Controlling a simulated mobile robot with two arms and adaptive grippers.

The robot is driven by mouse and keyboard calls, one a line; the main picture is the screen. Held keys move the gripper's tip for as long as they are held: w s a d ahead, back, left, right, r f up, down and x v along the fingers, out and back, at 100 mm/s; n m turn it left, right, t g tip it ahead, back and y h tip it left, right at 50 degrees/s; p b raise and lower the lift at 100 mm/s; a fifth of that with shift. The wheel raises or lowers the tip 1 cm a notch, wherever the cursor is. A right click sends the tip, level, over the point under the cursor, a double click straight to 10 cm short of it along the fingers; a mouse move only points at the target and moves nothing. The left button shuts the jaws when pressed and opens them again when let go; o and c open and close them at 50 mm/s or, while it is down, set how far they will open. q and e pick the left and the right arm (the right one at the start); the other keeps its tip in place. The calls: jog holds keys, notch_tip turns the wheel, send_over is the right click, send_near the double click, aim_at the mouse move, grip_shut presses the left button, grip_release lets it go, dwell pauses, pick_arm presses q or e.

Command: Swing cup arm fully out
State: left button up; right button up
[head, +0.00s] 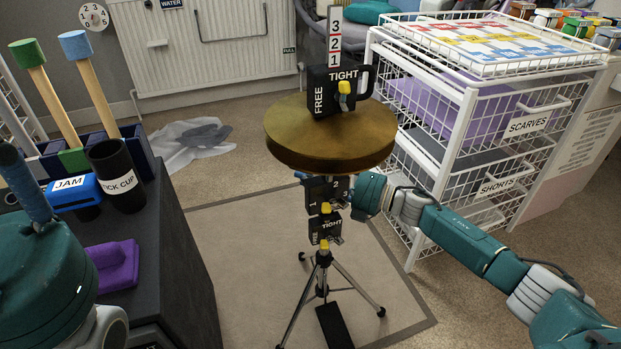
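The stick cup (118,174), a black cylinder with a white label, stands at the right edge of the dark cabinet top on the left. A blue block labelled JAM (74,193) sits directly left of it. I cannot make out a separate cup arm or how far it is swung. My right gripper (347,193) is beside the numbered black block on the cymbal stand, just below the brass cymbals. Its fingertips are partly hidden against the dark block, so I cannot tell whether they grip it. My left gripper is not in view; a teal part of mine fills the lower left.
The cymbal stand (322,258) stands on a beige mat (230,240), with brass cymbals (330,140) on it. Tall sticks (92,88) rise behind the cup. A purple block (117,265) lies on the cabinet (178,262). White wire drawers (470,150) stand at right.

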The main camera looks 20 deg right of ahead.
jog(key=shift+w+a, duration=0.1)
grip_shut()
